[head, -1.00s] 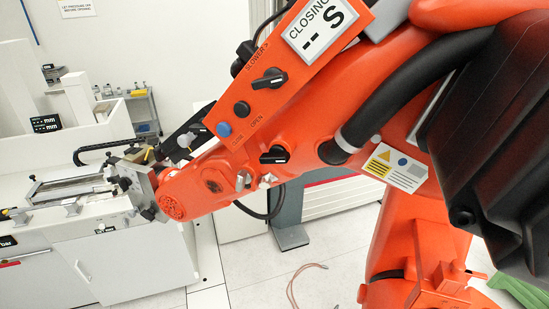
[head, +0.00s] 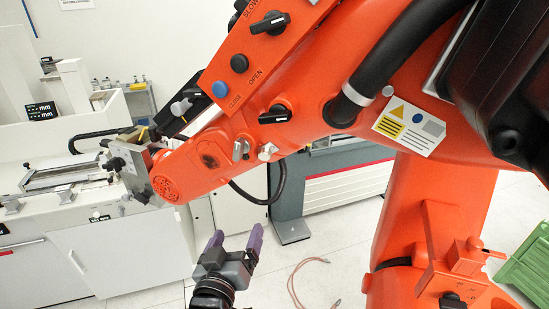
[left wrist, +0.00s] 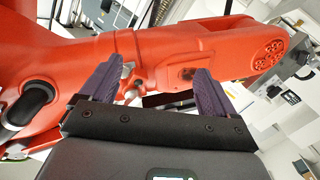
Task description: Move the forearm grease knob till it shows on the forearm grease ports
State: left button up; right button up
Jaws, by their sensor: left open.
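The orange forearm fills the upper middle of the head view. A black pointer knob (head: 275,114) sits on it, with a white pointer line; I take it as the forearm grease knob. Two metal fittings (head: 267,152), which look like the grease ports, stick out just below it. Small metal fittings (left wrist: 132,88) also show between the fingers in the left wrist view. My left gripper (head: 236,236), with purple fingers, is open and empty below the forearm, apart from the knob. Its fingers (left wrist: 156,70) point at the forearm in the wrist view. My right gripper is not in view.
Another black knob (head: 270,22) and blue and black buttons (head: 239,63) sit on the orange panel above. A black hose (head: 395,60) runs along the arm. A white bench machine (head: 80,225) stands left, a green crate (head: 527,258) right. A cable (head: 295,275) lies on open floor.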

pick_arm(q)
jog(key=d+r+t+h+b, duration=0.2)
jog(key=d+r, duration=0.2)
jog(key=r, duration=0.5)
jog(key=m+t+h+b, duration=0.1)
jog(key=m+t, duration=0.1)
jog(key=t, duration=0.1)
send_near(272, 119)
jog(key=w, duration=0.1)
jog(key=p+x, duration=0.2)
jog(key=x, duration=0.7)
jog(key=shift+s+d+r+p, duration=0.1)
jog(key=shift+s+r+p, duration=0.05)
jog(key=shift+p, duration=0.2)
jog(key=shift+w+d+r, duration=0.1)
jog(key=shift+w+d, duration=0.05)
jog(key=shift+w, duration=0.45)
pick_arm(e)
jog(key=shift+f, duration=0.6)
pick_arm(q)
jog(key=c, duration=1)
jog(key=shift+o, duration=0.2)
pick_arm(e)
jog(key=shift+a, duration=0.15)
pick_arm(q)
jog(key=shift+m+h, duration=0.3)
jog(key=shift+m, duration=0.1)
